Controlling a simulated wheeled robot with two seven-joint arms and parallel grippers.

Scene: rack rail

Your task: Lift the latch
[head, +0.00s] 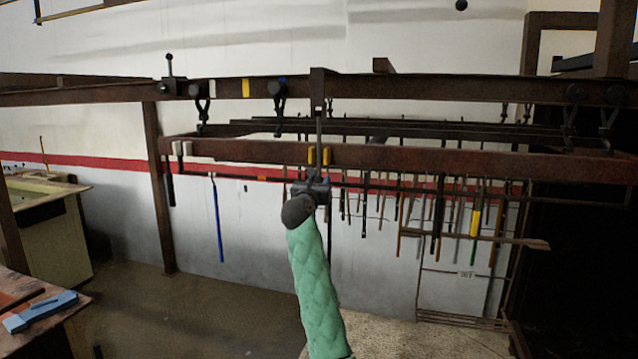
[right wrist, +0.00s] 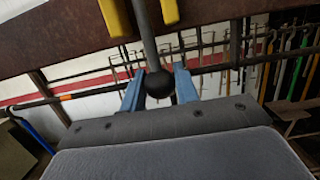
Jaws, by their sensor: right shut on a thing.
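A grey latch rod (head: 319,128) hangs upright from a brown bracket (head: 318,84) on the upper rail. In the right wrist view the rod (right wrist: 147,35) ends in a black ball (right wrist: 159,84). My right gripper (head: 312,184) is below the lower beam, its arm coming up from the bottom in a green sleeve. Its blue-grey fingers (right wrist: 159,78) are shut on the ball, one on each side. Two yellow blocks (head: 326,156) flank the rod at the lower beam. The ball is hard to make out in the head view. My left gripper is not in view.
The brown upper rail (head: 420,91) and lower beam (head: 420,158) cross above my right gripper. Black hooks (head: 277,95) hang from the upper rail. Several long tools hang behind. A wooden table with a blue tool (head: 40,311) is at lower left. The floor between is clear.

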